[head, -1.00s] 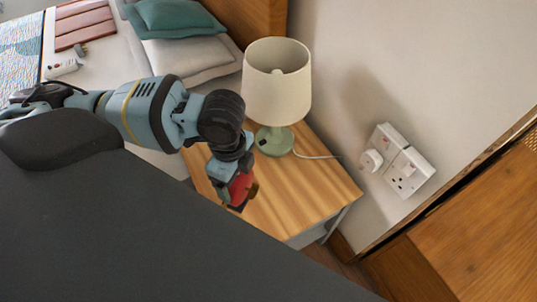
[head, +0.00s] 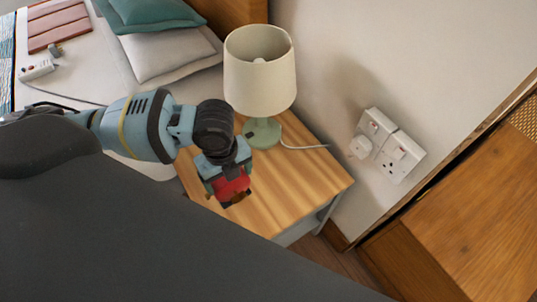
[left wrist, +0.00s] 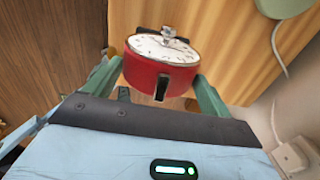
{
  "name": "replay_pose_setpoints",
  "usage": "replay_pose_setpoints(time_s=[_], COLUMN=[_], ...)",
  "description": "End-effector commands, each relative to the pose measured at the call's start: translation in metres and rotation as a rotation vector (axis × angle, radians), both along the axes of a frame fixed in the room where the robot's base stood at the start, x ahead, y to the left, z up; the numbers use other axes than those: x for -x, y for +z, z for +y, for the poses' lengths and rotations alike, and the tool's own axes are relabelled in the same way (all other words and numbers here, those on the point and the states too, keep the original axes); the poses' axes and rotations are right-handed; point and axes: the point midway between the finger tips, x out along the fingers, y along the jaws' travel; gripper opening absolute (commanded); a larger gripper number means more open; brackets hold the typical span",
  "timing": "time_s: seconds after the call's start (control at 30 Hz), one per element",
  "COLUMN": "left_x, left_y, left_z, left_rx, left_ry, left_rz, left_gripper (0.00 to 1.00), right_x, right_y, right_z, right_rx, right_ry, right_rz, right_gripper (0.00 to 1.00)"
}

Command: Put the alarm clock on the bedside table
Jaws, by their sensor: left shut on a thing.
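The red alarm clock (head: 232,188) is between the fingers of my left gripper (head: 229,192), over the left front part of the bedside table (head: 300,193). In the left wrist view the clock (left wrist: 160,77) shows its white dial and red side, with the green fingers on both sides of it. My left gripper (left wrist: 158,90) is shut on it. The wooden table top (left wrist: 235,50) lies beneath and beyond the clock. I cannot tell whether the clock touches the top. My right gripper is not in view.
A lamp with a cream shade (head: 260,85) and green base stands at the back of the table, its cord running right. Wall sockets (head: 388,147) are on the right. The bed (head: 90,75) is on the left. The table's front right is bare.

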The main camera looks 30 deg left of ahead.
Motion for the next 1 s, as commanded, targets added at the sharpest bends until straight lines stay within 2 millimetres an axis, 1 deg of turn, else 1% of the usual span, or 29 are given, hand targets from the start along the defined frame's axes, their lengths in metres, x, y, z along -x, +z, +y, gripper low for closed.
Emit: replay_pose_setpoints(time_s=[0.03, 0.3, 0.5, 0.63, 0.87, 1.0], left_x=[-0.011, -0.061, -0.091, -0.101, -0.104, -0.111], left_y=[0.0, -0.006, -0.009, -0.01, -0.011, -0.011], left_z=[-0.008, -0.039, -0.059, -0.064, -0.066, -0.071], left_rx=[0.003, 0.003, 0.001, 0.001, 0.001, 0.002], left_ry=[-0.001, 0.0, -0.001, 0.0, 0.0, 0.0], left_rz=[-0.004, -0.003, -0.002, -0.002, -0.002, -0.003], left_gripper=[0.12, 0.12, 0.12, 0.12, 0.12, 0.12], right_x=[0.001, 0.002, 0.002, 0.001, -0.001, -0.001], right_y=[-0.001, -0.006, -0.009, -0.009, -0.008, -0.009], right_z=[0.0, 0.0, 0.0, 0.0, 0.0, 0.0], right_rx=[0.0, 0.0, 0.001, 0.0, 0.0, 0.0], right_ry=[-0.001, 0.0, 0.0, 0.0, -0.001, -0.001], right_rz=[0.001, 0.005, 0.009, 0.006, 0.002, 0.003], right_gripper=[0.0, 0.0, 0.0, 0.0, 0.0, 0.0])
